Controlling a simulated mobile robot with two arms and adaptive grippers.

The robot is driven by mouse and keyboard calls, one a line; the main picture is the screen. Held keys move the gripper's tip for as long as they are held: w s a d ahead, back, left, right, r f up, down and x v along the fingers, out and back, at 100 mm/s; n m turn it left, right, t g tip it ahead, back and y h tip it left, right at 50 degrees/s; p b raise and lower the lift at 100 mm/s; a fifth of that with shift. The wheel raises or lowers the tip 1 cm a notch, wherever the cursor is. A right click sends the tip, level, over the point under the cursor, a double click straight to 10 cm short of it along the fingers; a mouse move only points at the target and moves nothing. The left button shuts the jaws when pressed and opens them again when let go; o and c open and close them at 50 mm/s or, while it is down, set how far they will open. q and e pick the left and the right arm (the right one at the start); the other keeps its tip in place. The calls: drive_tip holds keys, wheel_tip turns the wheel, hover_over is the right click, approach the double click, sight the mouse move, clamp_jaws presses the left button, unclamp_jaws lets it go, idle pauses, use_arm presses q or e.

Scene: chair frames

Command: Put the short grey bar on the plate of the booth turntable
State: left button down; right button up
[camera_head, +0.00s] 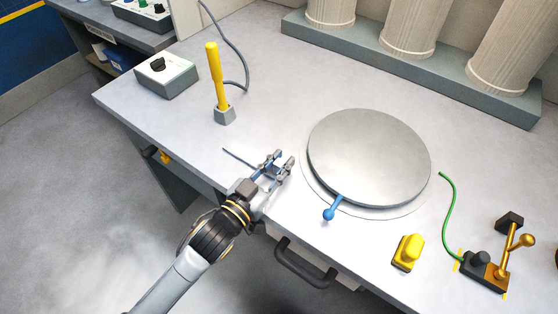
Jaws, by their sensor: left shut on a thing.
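The booth turntable's round grey plate (372,155) lies on the table right of centre, bare on top. A blue knobbed lever (332,208) sticks out at its front left. My left gripper (280,162) is just left of the plate, over the table, apart from the plate. It is shut on a thin dark grey bar (239,159), which sticks out from the fingers toward the left. The rest of the bar is hidden by the gripper. I cannot tell how high the bar is above the table. My right gripper is not in view.
A yellow-handled tool stands in a grey holder (224,116), near a control box (166,76) with a cable. Pale columns stand on a base (420,66) at the back. A yellow block (408,253), green cable (450,205) and orange lever (510,255) are front right.

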use_arm(q)
drive_tip(key=shift+f, duration=0.15)
drive_tip(key=c, duration=1.2)
unclamp_jaws()
drive_tip(key=shift+o, duration=0.2)
drive_tip(key=shift+f, duration=0.1)
